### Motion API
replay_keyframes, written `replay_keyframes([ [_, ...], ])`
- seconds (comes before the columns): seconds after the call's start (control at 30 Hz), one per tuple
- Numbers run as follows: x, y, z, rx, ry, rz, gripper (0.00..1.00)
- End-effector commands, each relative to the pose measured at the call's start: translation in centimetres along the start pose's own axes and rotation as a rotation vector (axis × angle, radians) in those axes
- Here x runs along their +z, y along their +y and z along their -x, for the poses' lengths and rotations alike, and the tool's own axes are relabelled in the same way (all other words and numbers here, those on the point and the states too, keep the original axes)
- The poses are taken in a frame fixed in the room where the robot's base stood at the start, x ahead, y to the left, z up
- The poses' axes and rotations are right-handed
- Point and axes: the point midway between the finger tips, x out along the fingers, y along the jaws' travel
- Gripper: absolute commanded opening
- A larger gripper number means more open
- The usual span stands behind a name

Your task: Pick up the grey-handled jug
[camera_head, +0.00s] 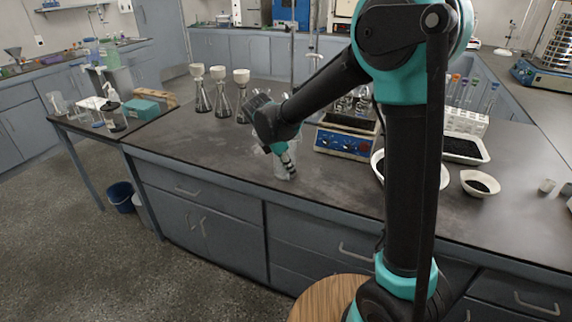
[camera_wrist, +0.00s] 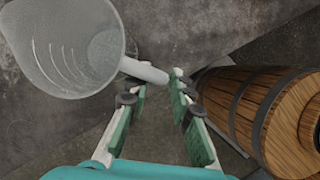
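The jug (camera_wrist: 75,45) is a translucent, graduated vessel at the upper left of the wrist view. Its light grey handle (camera_wrist: 143,70) sticks out toward my gripper (camera_wrist: 158,92). The gripper is open, one finger on each side of the handle's end, with a gap between them. I cannot tell whether either finger touches the handle. In the head view the jug (camera_head: 285,170) stands near the front edge of the dark counter (camera_head: 230,165), partly hidden by my gripper (camera_head: 283,158).
A blue-fronted shaker base (camera_head: 344,144) stands to the right of the jug. Flasks with white funnels (camera_head: 220,90) stand behind. A white dish (camera_head: 480,184) and tray (camera_head: 484,151) lie farther right. A wooden barrel (camera_wrist: 250,105) is below the counter edge. Counter left of the jug is clear.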

Motion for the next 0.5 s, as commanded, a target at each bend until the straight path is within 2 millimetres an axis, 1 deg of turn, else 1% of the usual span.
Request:
replay_keyframes([
  [0.03,0.0,0.1,-0.8,0.0,0.0,-0.001,0.21],
  [0.1,0.0,0.1,-1.6,0.0,0.0,-0.001,0.21],
  [0.2,0.0,0.1,-2.3,0.0,0.0,-0.001,0.21],
  [0.43,0.0,0.0,-2.4,0.001,0.0,0.0,0.21],
  [0.47,0.0,0.0,-2.4,0.001,0.0,0.0,0.2],
  [0.5,0.0,0.0,-2.4,0.001,0.0,0.0,0.15],
])
